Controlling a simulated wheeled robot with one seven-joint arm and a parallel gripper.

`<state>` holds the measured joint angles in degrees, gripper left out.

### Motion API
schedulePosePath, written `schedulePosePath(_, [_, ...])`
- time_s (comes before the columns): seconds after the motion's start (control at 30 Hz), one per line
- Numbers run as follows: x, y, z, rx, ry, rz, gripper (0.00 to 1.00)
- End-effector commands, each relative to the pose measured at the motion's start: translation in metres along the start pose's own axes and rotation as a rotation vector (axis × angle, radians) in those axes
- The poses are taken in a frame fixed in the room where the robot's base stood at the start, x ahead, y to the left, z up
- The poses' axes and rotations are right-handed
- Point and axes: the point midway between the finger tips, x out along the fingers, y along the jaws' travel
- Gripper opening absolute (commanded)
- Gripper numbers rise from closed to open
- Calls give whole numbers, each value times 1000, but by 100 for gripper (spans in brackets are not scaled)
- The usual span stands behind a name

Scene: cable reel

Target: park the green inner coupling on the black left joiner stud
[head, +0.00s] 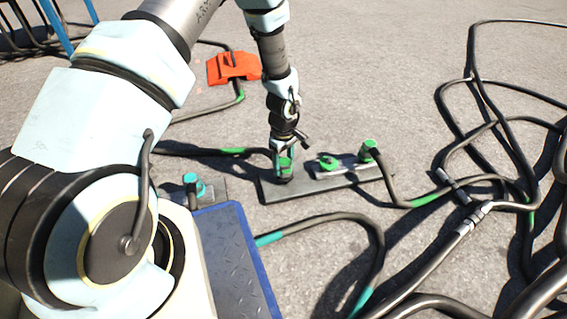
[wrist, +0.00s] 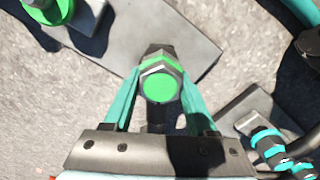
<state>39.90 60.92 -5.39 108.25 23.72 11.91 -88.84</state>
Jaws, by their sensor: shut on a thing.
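My gripper (head: 284,152) is shut on a green-capped hex coupling at the left end of a flat dark plate (head: 270,192). In the wrist view the teal fingers of my gripper (wrist: 158,92) stand on either side of the green coupling (wrist: 160,86), which looks upright. A black hose with a green band (head: 233,151) runs left from near it. The left joiner stud is not visible; I cannot tell whether the coupling is seated on it or just above the plate.
A green knob (head: 328,162) and another green coupling (head: 370,149) stand further right on the plate. A teal coupling (head: 193,183) stands on a smaller plate nearer me. An orange-red block (head: 234,67) lies behind. Black hoses (head: 478,125) crowd the right; open pavement lies beyond the plate.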

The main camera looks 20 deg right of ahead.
Motion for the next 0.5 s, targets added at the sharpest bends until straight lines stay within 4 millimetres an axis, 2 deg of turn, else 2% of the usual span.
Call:
schedulePosePath(0.33, [7,0,0,1,0,0,0])
schedulePosePath(0.37, [6,0,0,1,0,1,60])
schedulePosePath(0.5, [6,0,0,1,0,1,75])
